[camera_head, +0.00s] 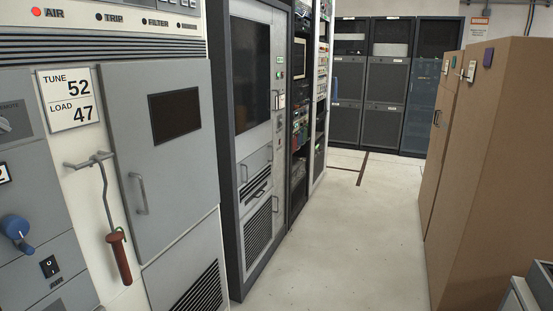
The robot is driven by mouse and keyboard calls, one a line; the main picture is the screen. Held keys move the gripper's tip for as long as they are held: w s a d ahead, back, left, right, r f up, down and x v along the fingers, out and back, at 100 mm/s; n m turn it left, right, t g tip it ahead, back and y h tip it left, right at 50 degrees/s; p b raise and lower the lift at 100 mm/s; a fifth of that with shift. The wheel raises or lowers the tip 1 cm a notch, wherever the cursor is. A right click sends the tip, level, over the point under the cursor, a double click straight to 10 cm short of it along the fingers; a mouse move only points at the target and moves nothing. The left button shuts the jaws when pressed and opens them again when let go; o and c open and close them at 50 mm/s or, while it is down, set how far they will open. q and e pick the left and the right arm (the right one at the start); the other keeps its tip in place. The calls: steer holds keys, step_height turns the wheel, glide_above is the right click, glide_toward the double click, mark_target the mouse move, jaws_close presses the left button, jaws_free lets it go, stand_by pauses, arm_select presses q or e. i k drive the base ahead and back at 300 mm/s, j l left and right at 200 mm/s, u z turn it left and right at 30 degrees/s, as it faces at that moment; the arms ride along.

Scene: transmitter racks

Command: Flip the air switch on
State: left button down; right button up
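A red lamp marked AIR (36,11) glows at the cabinet's top left. The lamps marked TRIP (99,17) and FILTER (145,21) are dull. Neither of my grippers shows in the head view.
A blue knob (16,229) is above and left of the switch. A hook rod with a red-brown handle (121,258) hangs right of it. Brown cabinets (486,170) stand at the right. The pale floor aisle (345,235) is clear, with dark racks (385,95) at its end.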

mark_target(50, 267)
steer(key=u, duration=1.75)
